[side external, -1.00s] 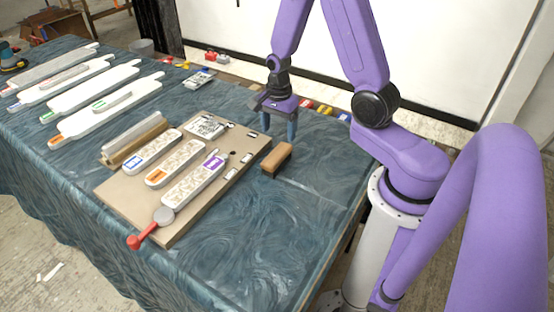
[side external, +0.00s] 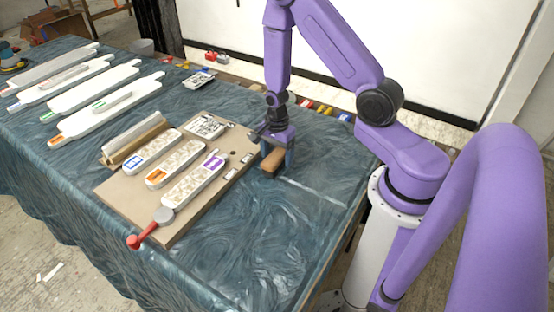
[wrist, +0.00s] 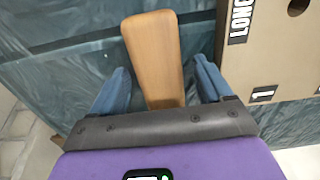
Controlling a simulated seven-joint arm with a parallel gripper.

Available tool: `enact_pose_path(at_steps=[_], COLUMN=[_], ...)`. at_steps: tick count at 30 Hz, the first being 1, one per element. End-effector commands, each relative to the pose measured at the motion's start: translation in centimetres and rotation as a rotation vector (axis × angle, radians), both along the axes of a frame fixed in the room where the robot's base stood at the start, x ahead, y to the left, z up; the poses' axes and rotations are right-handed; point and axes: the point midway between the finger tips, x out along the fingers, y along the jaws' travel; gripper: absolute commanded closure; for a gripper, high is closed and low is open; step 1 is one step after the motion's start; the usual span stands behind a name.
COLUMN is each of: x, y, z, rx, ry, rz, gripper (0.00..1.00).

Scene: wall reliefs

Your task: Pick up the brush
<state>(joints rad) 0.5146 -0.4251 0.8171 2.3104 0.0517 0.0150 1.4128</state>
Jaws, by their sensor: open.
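The brush (side external: 272,163) shows as a brown wooden block on the blue cloth, just right of the board. In the wrist view the brush (wrist: 154,55) lies lengthwise between the two fingers, its lower end hidden behind my gripper's body. My gripper (wrist: 161,82) is open, with one blue finger on each side of the brush and a gap visible on both sides. In the side view my gripper (side external: 276,154) points down over the brush and hides part of it.
The tan board (side external: 117,193) with several white relief strips lies just left of my gripper; its edge also shows in the wrist view (wrist: 270,60). A red-handled tool (side external: 146,233) sits at its near corner. Cloth (side external: 290,235) in front is clear.

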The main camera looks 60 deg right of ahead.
Motion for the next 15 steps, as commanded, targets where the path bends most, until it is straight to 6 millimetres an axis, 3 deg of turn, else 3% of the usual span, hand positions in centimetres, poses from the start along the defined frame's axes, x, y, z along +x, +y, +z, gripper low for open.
enact_pose_path(at_steps=[6, 15], x=[0.0, 0.1], y=[-0.1, -0.1], z=[-1.6, -1.9], rx=[-0.002, -0.002], ry=[0.000, -0.001], rz=[0.000, 0.000], gripper=[0.21, 0.21])
